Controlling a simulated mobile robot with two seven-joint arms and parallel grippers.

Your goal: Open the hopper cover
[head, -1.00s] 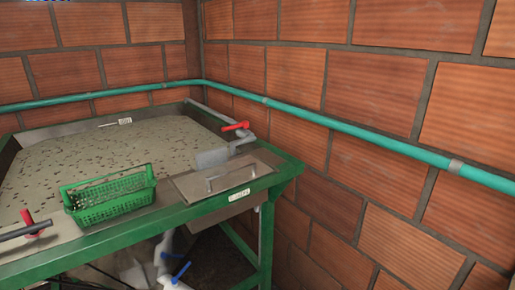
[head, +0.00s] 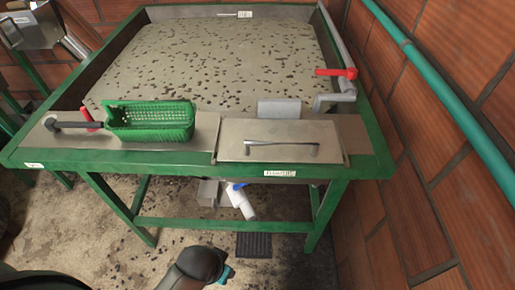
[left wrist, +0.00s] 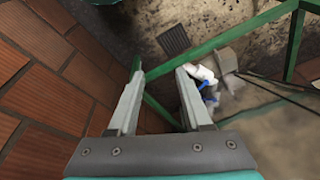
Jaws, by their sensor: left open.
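The hopper cover (head: 250,152) is a flat metal plate with a bar handle (head: 282,144). It lies flat and shut at the front right of the green-framed table (head: 200,158). A small label (head: 280,174) is on the frame below it. My left gripper (left wrist: 160,72) is open and empty in the left wrist view. Its fingers point toward the space by the table's green legs and a white pipe, apart from the cover. In the head view, part of my arm shows at the bottom, below the table; its fingers cannot be made out. My right gripper is not in view.
A green basket (head: 150,122) and a dark-handled tool with a red part (head: 90,125) sit left of the cover. A red valve handle (head: 336,73) is behind right. A brick wall (head: 430,170) with a teal pipe (head: 440,100) borders the right side. A floor grate (head: 254,245) lies below.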

